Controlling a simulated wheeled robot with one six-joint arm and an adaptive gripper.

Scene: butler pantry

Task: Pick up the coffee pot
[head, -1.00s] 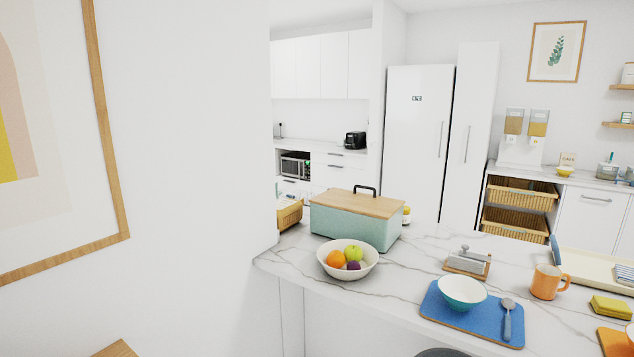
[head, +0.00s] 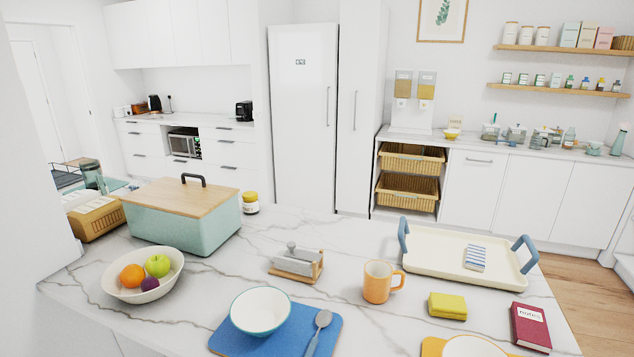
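I cannot single out the coffee pot for sure. Several small vessels, some grey or glass-like (head: 515,134), stand on the white back counter at the right, too small to tell apart. A dark kettle-like object (head: 154,103) stands on the far left counter, also too small to identify. My gripper is not in view.
A marble counter (head: 345,250) fills the foreground. It holds a green bread box (head: 190,232), a fruit bowl (head: 172,280), an orange mug (head: 378,284), a cream tray (head: 430,262) and a blue mat (head: 225,340). Wooden floor (head: 580,262) shows at the right.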

